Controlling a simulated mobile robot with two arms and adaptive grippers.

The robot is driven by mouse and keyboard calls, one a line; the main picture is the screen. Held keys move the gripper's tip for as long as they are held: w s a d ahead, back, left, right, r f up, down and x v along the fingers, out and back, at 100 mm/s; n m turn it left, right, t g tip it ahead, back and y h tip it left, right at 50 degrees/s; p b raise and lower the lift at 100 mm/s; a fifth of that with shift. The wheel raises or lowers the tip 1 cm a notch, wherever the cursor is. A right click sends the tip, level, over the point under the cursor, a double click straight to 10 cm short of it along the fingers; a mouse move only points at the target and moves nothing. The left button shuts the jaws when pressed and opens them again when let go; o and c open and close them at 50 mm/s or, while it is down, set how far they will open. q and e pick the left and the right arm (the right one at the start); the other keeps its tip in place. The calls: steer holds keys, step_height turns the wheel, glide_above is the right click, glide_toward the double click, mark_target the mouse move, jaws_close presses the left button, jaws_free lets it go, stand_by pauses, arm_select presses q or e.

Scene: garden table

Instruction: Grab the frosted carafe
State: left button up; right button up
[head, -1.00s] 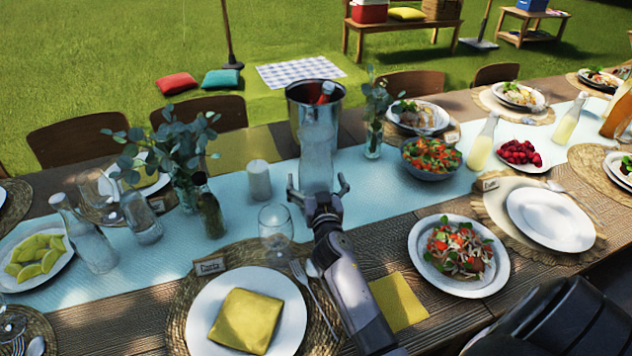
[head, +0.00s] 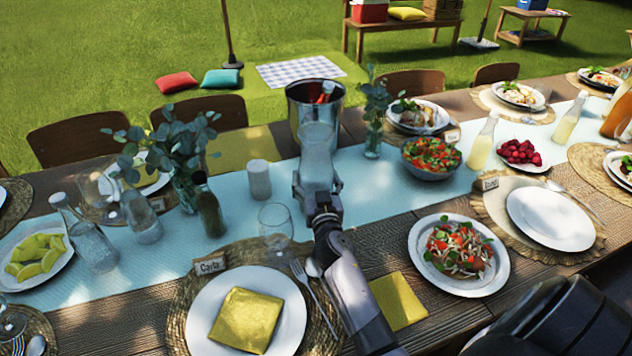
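The frosted carafe (head: 317,152) stands upright on the light blue runner, in front of the metal ice bucket. It is pale and translucent, and its lower part is partly hidden by my gripper. My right gripper (head: 317,183) reaches in from the near side of the table. Its two fingers are closed in on the left and right sides of the carafe's lower body and appear to touch it. My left gripper is not in view.
The ice bucket (head: 315,95) is close behind the carafe. A eucalyptus vase (head: 374,140) and a salad bowl (head: 430,160) are to the right. Plates line the near edge.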

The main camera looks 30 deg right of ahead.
steer(key=c, duration=0.7)
steer(key=shift+r, duration=0.1)
steer(key=shift+r, duration=0.15)
steer(key=shift+w+r+p, duration=0.1)
steer(key=shift+r+p, duration=0.35)
steer(key=shift+r, duration=0.25)
step_height(320, 180, up, 14)
steer(key=p, duration=0.3)
steer(key=shift+r+p, duration=0.35)
steer(key=shift+r, duration=1.8)
